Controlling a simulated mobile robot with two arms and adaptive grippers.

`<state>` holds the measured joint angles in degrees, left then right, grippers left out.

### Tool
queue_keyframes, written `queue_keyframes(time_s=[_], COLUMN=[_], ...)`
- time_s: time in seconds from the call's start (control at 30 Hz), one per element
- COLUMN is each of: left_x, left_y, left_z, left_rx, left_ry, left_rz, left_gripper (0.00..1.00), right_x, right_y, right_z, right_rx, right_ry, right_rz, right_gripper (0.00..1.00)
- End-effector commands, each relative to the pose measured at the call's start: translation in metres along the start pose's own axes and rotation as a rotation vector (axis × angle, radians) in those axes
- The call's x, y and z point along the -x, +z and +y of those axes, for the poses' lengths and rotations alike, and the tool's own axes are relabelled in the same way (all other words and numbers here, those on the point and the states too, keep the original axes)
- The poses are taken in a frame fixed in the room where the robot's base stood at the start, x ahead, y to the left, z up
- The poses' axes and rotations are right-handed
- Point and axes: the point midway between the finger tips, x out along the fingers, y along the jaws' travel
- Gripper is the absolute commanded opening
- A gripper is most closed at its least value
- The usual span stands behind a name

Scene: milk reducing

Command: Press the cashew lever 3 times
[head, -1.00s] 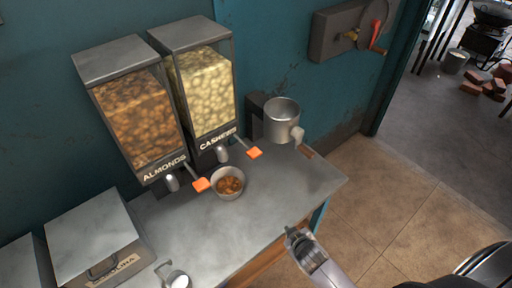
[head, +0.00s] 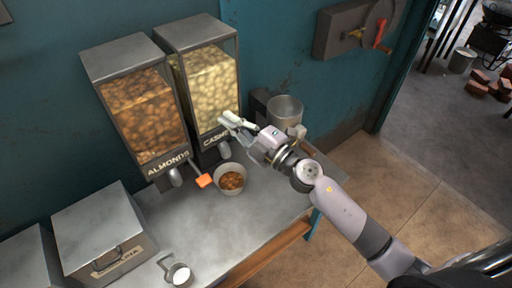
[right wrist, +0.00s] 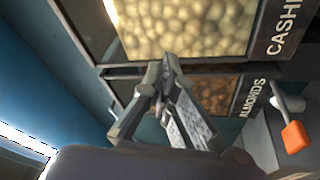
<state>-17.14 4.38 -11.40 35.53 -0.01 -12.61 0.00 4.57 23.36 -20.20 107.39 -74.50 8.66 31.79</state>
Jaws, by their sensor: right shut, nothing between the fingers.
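The cashew dispenser (head: 208,88) stands against the wall, full of pale nuts; it also shows in the right wrist view (right wrist: 190,28). Its orange lever is hidden behind my right arm in the head view. My right gripper (head: 226,119) is shut and empty, in front of the lower part of the cashew dispenser, above the label. In the right wrist view, the fingers (right wrist: 167,65) meet in front of the dispensers. I cannot tell whether they touch. My left gripper is out of view.
The almond dispenser (head: 143,116) stands to the left, its orange lever (head: 204,181) sticking out. A bowl (head: 231,191) with brown contents sits below. A metal pitcher (head: 285,107) is behind my arm. A metal box (head: 92,225) and small cup (head: 180,274) are front left.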

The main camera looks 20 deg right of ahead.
Motion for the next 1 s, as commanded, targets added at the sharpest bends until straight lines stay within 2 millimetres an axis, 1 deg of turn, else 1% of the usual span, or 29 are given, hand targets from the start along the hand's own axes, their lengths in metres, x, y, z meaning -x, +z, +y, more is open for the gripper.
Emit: queue_keyframes(time_s=[0.03, 0.1, 0.2, 0.27, 0.37, 0.47, 0.5, 0.6, 0.7, 0.83, 1.0], left_x=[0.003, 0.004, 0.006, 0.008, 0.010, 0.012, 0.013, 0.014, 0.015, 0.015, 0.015], left_y=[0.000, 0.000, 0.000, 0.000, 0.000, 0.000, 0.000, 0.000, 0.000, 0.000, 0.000], left_z=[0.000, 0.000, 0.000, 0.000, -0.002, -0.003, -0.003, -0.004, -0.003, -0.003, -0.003], left_rx=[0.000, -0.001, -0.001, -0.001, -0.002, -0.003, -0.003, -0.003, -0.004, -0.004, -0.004], left_ry=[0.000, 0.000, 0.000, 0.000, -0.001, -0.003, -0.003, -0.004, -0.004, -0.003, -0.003], left_rz=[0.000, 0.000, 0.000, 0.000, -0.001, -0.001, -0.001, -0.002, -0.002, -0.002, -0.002], left_gripper=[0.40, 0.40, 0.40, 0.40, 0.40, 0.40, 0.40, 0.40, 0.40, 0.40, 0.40], right_x=[-0.008, -0.013, -0.015, -0.014, -0.008, 0.000, 0.004, 0.013, 0.020, 0.026, 0.027], right_y=[-0.017, -0.034, -0.046, -0.045, -0.029, 0.000, 0.013, 0.043, 0.064, 0.077, 0.080], right_z=[0.005, 0.002, -0.008, -0.015, -0.024, -0.024, -0.021, -0.010, 0.001, 0.008, 0.011], right_rx=[0.088, 0.203, 0.369, 0.469, 0.632, 0.776, 0.825, 0.923, 0.980, 1.013, 1.020], right_ry=[-0.045, -0.127, -0.268, -0.365, -0.535, -0.701, -0.761, -0.885, -0.963, -1.011, -1.021], right_rz=[0.083, 0.180, 0.281, 0.318, 0.332, 0.291, 0.264, 0.182, 0.112, 0.063, 0.049], right_gripper=[0.00, 0.00, 0.00, 0.00, 0.00, 0.00, 0.00, 0.00, 0.00, 0.00, 0.00])
